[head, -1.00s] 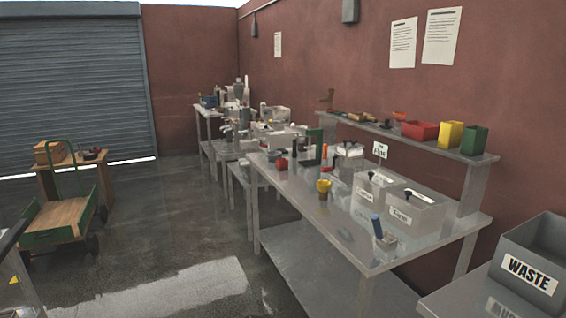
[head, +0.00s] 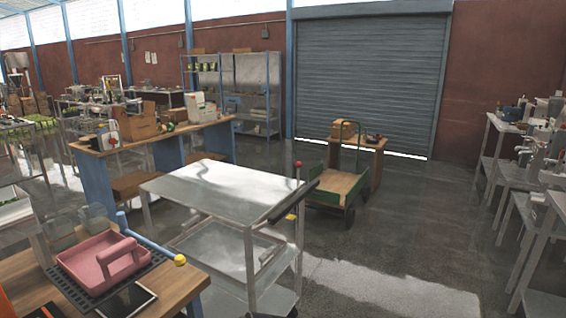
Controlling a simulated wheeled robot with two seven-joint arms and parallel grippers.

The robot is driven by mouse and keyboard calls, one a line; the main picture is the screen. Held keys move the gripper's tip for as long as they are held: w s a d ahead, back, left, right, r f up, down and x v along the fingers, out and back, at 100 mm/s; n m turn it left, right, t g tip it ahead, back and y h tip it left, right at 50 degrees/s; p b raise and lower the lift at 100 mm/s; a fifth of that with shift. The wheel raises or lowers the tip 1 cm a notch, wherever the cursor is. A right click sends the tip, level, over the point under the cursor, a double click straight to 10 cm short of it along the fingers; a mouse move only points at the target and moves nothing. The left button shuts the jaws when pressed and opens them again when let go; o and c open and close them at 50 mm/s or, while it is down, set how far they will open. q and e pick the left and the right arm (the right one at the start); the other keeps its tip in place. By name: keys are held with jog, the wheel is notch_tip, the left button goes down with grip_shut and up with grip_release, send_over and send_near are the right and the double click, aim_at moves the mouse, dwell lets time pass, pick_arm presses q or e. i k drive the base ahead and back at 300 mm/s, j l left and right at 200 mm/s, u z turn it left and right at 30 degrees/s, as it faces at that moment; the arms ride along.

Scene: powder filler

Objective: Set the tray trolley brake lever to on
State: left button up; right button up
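The steel tray trolley (head: 215,190) stands in the middle of the head view. It has a bare flat top, a lower shelf (head: 222,252) and a black handle bar (head: 293,201) along its right end. A thin upright rod with a red knob (head: 298,165) rises at that end, and a small yellow part (head: 291,217) shows just below the handle. I cannot tell which of these is the brake lever, and no on or off marking is readable. Neither of my grippers is in view.
A wooden table (head: 175,288) with a pink tray (head: 100,262) and a blue bar with a yellow end (head: 150,240) is at the front left. A green cart (head: 335,185) stands behind the trolley. Open wet floor (head: 400,240) lies to its right, before steel benches (head: 545,200).

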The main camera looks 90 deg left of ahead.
aim_at(298, 164)
jog(key=u, duration=2.7)
jog(key=i+l+z, duration=0.35)
jog(key=i, duration=0.5)
jog(key=i+z, duration=0.35)
jog(key=i, duration=0.5)
jog(key=i+l+u, duration=0.1)
jog(key=i+u, duration=0.2)
jog(key=i, duration=0.2)
jog(key=i+l+u, duration=0.15)
jog(key=i+u, duration=0.15)
jog(key=i, duration=0.15)
jog(key=i+l+u, duration=0.35)
jog(key=i, duration=0.15)
